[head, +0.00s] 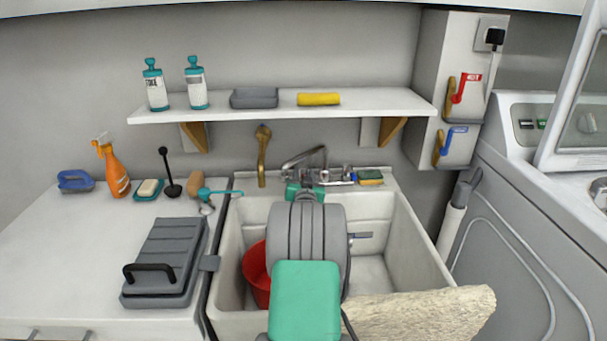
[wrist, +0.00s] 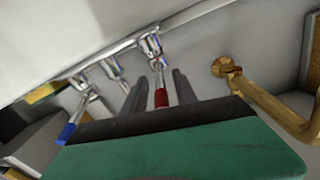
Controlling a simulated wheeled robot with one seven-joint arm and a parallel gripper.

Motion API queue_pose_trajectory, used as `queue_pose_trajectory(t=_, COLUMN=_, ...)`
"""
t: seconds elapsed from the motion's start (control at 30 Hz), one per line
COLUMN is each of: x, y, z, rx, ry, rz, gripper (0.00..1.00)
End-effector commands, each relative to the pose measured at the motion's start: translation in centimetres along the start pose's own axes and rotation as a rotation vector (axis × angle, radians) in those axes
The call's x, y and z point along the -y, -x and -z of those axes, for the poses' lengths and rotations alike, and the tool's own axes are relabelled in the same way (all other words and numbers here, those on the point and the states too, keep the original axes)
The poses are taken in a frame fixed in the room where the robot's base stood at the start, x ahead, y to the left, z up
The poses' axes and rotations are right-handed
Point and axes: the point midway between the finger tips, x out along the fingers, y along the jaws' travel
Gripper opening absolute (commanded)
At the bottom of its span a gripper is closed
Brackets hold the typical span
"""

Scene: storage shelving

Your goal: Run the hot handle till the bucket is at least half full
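The hot handle (wrist: 161,97), a chrome lever with a red grip, shows in the wrist view on the wall tap. My gripper (wrist: 158,86) has its two dark fingers apart, one on each side of this handle; contact is not clear. A blue-tipped handle (wrist: 67,133) is to the left there. In the head view the tap (head: 308,160) is at the back of the sink, and my arm and gripper hide part of it. The red bucket (head: 256,273) stands in the sink's left part, partly hidden by my arm. Its water level cannot be seen, and no stream is visible.
A brass hook-shaped pipe (head: 262,155) hangs near the tap. A shelf (head: 285,106) runs above.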

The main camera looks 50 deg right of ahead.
Motion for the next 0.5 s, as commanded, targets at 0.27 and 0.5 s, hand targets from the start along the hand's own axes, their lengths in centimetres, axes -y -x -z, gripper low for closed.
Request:
queue_pose_trajectory(t=0.27, x=0.0, y=-1.7, z=0.0, rx=0.001, ry=0.0, rz=0.0, gripper=0.34)
queue_pose_trajectory(t=0.5, x=0.1, y=-1.7, z=0.0, rx=0.001, ry=0.0, rz=0.001, gripper=0.24)
